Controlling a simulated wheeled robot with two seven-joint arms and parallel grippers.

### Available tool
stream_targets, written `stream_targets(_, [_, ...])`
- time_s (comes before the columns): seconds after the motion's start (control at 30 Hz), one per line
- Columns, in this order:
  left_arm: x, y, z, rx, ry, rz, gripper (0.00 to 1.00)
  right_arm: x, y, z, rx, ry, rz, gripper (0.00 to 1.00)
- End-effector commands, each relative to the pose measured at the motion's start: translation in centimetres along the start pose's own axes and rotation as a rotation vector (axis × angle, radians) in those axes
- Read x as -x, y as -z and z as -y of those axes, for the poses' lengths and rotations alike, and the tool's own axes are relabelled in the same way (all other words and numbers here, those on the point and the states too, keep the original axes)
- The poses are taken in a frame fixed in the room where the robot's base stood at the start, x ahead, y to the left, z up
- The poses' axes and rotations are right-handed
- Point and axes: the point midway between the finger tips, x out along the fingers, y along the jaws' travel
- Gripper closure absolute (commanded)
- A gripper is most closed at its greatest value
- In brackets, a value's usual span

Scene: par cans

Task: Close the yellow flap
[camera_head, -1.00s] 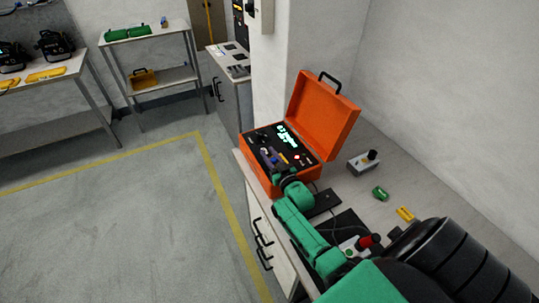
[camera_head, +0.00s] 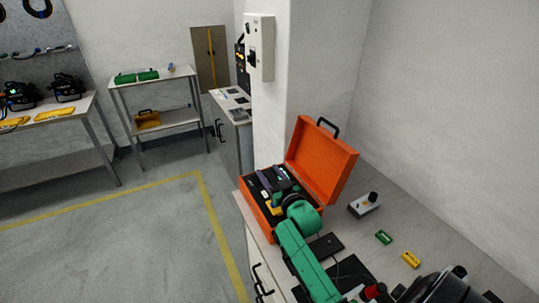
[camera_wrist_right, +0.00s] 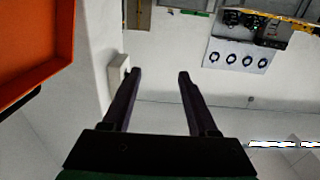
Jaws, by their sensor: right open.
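The open orange case (camera_head: 252,217) stands on the right-hand bench with its lid (camera_head: 322,163) raised. A small yellow piece (camera_head: 272,208) shows at the near left part of its panel; I cannot tell whether it is the yellow flap or how far it is open. My right gripper (camera_head: 272,177) is over the case panel and hides much of it. In the right wrist view my right gripper (camera_wrist_right: 158,76) is open with nothing between its fingers. The case's orange surface (camera_wrist_right: 32,40) fills the upper left there. My left gripper is not in view.
A grey control box (camera_head: 362,206) with a black knob, a green piece (camera_head: 383,237) and a yellow piece (camera_head: 411,260) lie on the bench right of the case. The raised lid stands close behind my gripper. The floor at left is clear.

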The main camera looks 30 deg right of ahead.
Motion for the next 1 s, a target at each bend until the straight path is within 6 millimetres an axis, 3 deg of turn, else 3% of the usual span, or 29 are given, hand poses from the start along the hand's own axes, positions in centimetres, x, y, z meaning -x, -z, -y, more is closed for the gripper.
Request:
stream_targets(0.2, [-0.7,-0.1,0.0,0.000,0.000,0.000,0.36,0.0,6.0,-0.1,0.002,0.001,-0.004,0.41])
stream_targets(0.33, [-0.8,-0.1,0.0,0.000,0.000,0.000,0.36,0.0,7.7,-0.1,0.001,0.001,0.000,0.41])
stream_targets(1.0, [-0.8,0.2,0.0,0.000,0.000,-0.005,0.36,0.0,8.1,-0.1,0.000,0.001,0.002,0.41])
